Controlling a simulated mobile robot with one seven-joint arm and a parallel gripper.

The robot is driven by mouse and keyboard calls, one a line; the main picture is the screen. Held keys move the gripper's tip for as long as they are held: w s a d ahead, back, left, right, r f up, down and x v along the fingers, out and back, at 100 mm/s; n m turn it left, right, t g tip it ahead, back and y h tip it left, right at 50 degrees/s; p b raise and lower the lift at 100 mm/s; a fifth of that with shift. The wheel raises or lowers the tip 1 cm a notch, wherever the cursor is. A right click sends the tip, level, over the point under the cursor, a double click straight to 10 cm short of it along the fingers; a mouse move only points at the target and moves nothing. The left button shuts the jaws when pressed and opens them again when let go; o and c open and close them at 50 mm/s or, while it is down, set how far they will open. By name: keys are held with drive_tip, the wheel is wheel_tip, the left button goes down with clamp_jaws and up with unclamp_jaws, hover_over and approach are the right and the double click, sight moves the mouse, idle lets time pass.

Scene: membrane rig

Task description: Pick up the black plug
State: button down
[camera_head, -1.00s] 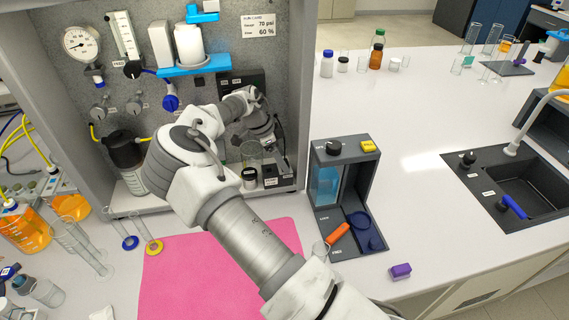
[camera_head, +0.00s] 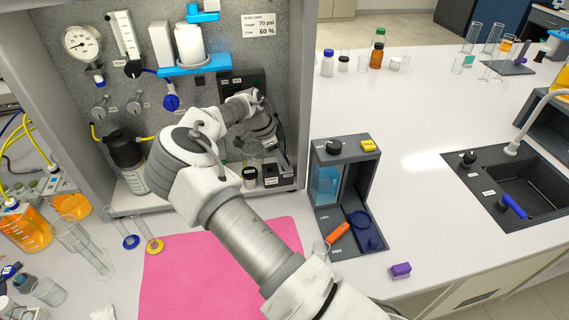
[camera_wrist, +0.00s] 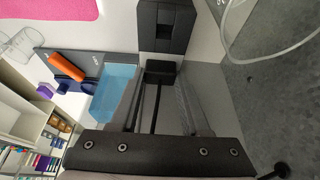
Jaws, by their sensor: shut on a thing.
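The black plug (camera_wrist: 160,68) shows in the wrist view as a small dark block between my fingertips. My gripper (camera_wrist: 160,76) is shut on it, with its dark palm bar across the bottom of the view. Just beyond the plug is a black block with a square recess (camera_wrist: 168,30); I cannot tell whether the two touch. In the head view my gripper (camera_head: 268,138) is at the right inside of the grey rig, partly hidden by my arm. The plug cannot be made out there.
A small dark block with a label (camera_head: 279,176) and a clear beaker (camera_head: 252,154) stand on the rig's floor below my gripper. The rig's right wall (camera_head: 300,90) is close. A grey stand with a blue tank (camera_head: 327,185) is to the right. The pink mat (camera_head: 200,275) is clear.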

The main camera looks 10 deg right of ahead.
drive_tip(key=shift+r, duration=0.1)
drive_tip(key=shift+r, duration=0.45)
drive_tip(key=shift+s+a+r+b, duration=0.2)
drive_tip(key=shift+r+b, duration=0.2)
drive_tip(key=shift+r, duration=0.15)
drive_tip(key=shift+s+a+r+b, duration=0.2)
drive_tip(key=shift+r+b, duration=0.15)
drive_tip(key=shift+r, duration=0.2)
drive_tip(key=s+a+b, duration=0.2)
drive_tip(key=s+a, duration=1)
drive_tip(key=shift+d, duration=0.1)
